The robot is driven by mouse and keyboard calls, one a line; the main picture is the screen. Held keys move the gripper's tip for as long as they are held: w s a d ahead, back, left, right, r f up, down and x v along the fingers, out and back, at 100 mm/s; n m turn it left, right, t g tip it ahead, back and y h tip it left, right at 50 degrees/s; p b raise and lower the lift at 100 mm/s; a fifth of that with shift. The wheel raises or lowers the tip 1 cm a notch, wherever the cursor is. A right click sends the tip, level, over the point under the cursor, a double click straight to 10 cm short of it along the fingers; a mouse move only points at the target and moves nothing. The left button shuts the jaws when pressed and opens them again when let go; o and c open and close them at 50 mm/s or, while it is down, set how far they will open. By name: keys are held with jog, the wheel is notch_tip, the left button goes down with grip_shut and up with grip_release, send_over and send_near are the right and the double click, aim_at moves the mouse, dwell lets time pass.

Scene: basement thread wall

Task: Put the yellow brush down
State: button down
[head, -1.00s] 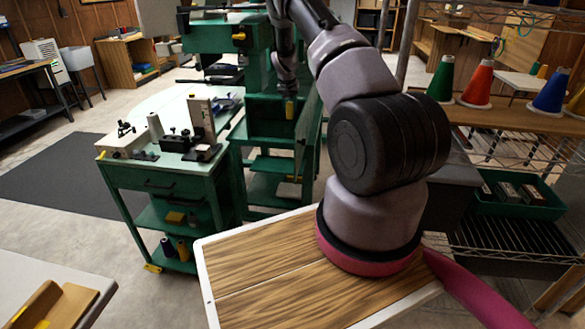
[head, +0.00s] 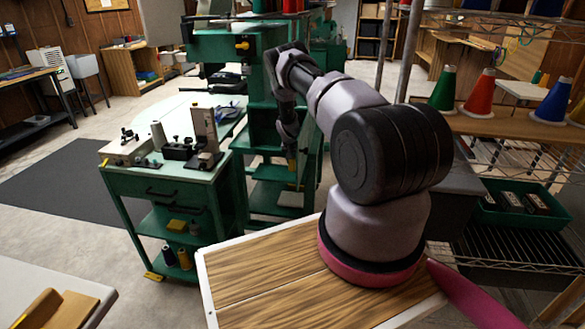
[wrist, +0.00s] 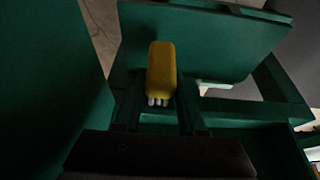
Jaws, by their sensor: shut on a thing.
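The yellow brush (wrist: 161,68) is between the fingers of my gripper (wrist: 158,112) in the wrist view, with pale bristle tips at its near end. My gripper is shut on it. In the head view the brush is a small yellow spot (head: 291,164) at the low end of my arm, in front of the green machine stand (head: 262,160). My gripper (head: 290,150) is small and dark there, and its fingers are hard to make out. Whether the brush touches any surface cannot be told.
A green cart (head: 165,185) with tools on top stands left of my arm. A wire rack (head: 510,235) with thread cones and a green bin (head: 525,205) stands on the right. Green panels (wrist: 205,40) surround the gripper closely in the wrist view. Grey floor shows at left.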

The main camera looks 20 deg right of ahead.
aim_at(293, 166)
jog(key=shift+f, duration=1.8)
jog(key=c, duration=0.5)
grip_release()
jog(key=shift+f, duration=0.1)
